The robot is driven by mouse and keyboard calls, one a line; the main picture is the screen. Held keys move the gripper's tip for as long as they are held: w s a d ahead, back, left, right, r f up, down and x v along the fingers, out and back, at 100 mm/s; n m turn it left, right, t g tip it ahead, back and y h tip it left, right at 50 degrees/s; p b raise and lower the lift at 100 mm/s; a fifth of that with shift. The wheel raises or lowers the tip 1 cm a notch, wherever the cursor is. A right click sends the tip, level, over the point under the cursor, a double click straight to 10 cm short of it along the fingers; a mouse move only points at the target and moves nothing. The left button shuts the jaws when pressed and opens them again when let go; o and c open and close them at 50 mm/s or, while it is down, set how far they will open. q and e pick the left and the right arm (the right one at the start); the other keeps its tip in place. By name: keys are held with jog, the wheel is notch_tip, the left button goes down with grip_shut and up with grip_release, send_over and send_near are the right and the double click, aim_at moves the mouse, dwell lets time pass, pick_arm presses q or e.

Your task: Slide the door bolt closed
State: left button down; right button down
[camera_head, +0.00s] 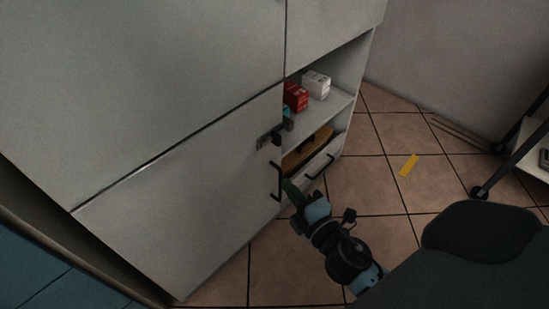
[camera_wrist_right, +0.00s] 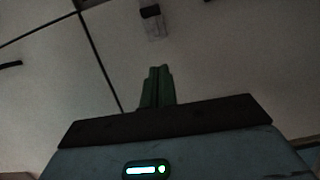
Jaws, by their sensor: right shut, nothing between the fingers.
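The door bolt (camera_head: 268,139) is a small grey plate with a dark part, mounted near the top right edge of the lower cabinet door (camera_head: 190,190). In the right wrist view the bolt (camera_wrist_right: 152,20) shows at the top, beyond my fingertips, as a pale plate with a black piece. Whether the bolt is slid in or out is too small to tell. My right gripper (camera_head: 291,188) has green fingers, shut and empty, below the bolt and beside the black door handle (camera_head: 276,182). The fingers (camera_wrist_right: 159,85) point toward the bolt, apart from it. My left gripper is not in view.
Right of the door, an open shelf (camera_head: 338,103) holds a red box (camera_head: 296,97) and a white box (camera_head: 317,84). Below it is a drawer with a black handle (camera_head: 320,167). A yellow strip (camera_head: 409,165) lies on the tiled floor. A wheeled cart (camera_head: 530,150) stands at right.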

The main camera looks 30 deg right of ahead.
aim_at(276, 139)
jog(key=shift+w, duration=0.35)
jog(key=w, duration=1)
jog(key=shift+w, duration=0.15)
jog(key=shift+w+d, duration=0.15)
jog(key=shift+d, duration=1.05)
jog(key=shift+w+d, duration=0.15)
jog(key=shift+d, duration=0.6)
